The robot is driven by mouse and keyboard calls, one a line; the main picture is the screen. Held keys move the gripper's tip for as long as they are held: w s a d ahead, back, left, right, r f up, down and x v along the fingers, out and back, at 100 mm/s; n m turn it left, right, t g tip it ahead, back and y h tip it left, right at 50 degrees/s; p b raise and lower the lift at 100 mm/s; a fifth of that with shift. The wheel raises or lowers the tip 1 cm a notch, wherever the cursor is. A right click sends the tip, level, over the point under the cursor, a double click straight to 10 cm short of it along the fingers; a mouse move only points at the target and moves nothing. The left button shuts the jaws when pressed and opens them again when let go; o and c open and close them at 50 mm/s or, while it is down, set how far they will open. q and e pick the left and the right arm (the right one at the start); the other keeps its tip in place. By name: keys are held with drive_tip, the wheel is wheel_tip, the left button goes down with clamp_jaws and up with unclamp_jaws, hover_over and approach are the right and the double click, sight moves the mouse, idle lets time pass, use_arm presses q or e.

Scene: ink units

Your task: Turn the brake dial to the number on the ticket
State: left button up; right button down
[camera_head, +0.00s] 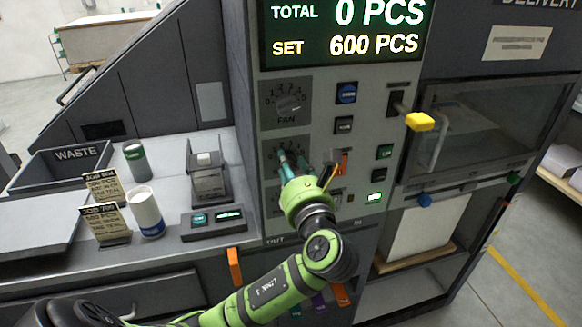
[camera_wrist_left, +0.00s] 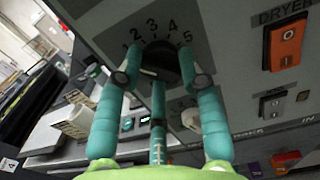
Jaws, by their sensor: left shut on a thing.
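My left gripper (camera_head: 290,163) reaches the control panel just below the FAN dial (camera_head: 291,105). In the left wrist view its teal fingers (camera_wrist_left: 160,75) are shut around a dark dial (camera_wrist_left: 161,58) on a plate numbered around its edge, with 1 to 5 readable. The gripper hides this dial's name, and I cannot tell its exact setting. Two job tickets stand on the left counter: JOB 804 (camera_head: 102,187) and, in front of it, a JOB 700-series ticket (camera_head: 105,225). Their small lines are too blurred to read surely. My right gripper is out of view.
A lighter knob (camera_wrist_left: 190,118) sits below the held dial. An orange DRYER switch (camera_wrist_left: 286,43) is to its right. The display (camera_head: 345,28) reads TOTAL 0 PCS, SET 600 PCS. A yellow-tipped lever (camera_head: 420,122) projects at right. Cans and a WASTE bin (camera_head: 78,160) are at left.

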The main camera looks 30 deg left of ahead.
use_arm(q)
drive_tip(key=shift+f+n, duration=0.25)
drive_tip(key=shift+n, duration=0.05)
drive_tip(key=shift+d+f+n+p, duration=0.15)
drive_tip(key=shift+n+p, duration=0.95)
drive_tip(key=shift+n, duration=1.5)
drive_tip(key=o, duration=1.1)
drive_tip(key=shift+w, duration=0.1)
drive_tip(key=shift+r, duration=0.2)
